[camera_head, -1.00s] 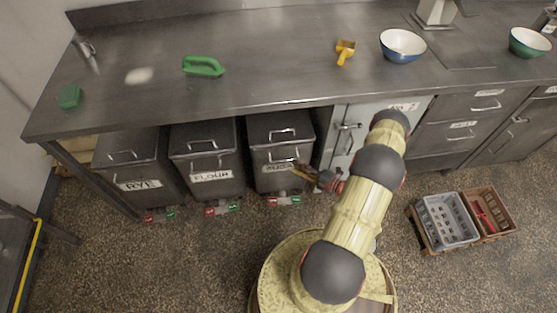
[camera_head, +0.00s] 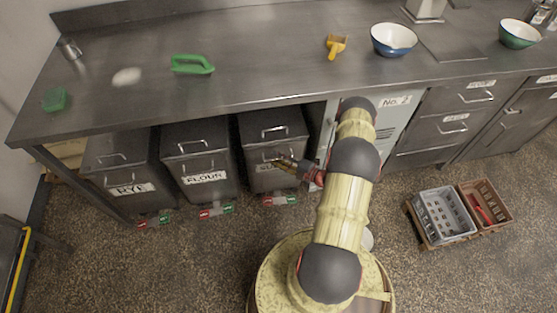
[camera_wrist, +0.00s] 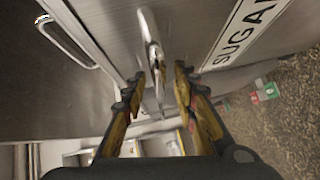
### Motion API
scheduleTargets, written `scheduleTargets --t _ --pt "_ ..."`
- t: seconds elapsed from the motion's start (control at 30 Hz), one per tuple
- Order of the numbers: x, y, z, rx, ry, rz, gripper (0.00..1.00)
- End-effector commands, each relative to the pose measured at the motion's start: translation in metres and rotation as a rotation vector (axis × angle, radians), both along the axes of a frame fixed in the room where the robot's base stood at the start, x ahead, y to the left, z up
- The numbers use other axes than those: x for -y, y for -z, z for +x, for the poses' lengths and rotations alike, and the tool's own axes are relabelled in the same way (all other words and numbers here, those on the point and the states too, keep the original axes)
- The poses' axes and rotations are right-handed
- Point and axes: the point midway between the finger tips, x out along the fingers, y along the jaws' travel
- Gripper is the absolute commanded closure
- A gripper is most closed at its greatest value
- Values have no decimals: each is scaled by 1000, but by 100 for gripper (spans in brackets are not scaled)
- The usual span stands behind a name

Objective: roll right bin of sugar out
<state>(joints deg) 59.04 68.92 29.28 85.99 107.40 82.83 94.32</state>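The right bin, a grey metal sugar bin (camera_head: 268,128) with a lid handle, stands under the counter. In the head view, my gripper (camera_head: 284,163) is at its front and covers part of its label. In the wrist view, the SUGAR label (camera_wrist: 247,30) is at upper right. The bin's front handle (camera_wrist: 154,58) runs between the fingers of my gripper (camera_wrist: 159,82). The fingers are apart, with a gap visible on both sides of the bar. Red and green tabs (camera_head: 280,199) show at the bin's foot.
The flour bin (camera_head: 200,155) and rye bin (camera_head: 120,165) stand to the left. A cabinet (camera_head: 392,118) is close on the right. The counter (camera_head: 250,60) overhangs the bins. Crates (camera_head: 445,212) sit on the floor at right. The floor before the bins is clear.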

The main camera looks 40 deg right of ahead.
Motion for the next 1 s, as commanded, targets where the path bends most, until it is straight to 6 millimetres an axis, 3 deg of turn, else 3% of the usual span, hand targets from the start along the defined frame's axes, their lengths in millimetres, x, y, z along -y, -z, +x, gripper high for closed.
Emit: scheduleTargets --t 0.1,0.6,1.0 --pt "0 0 0 0 0 0 71" --pt "0 0 0 0 0 0 100" --pt "0 0 -1 -1 0 1 100"
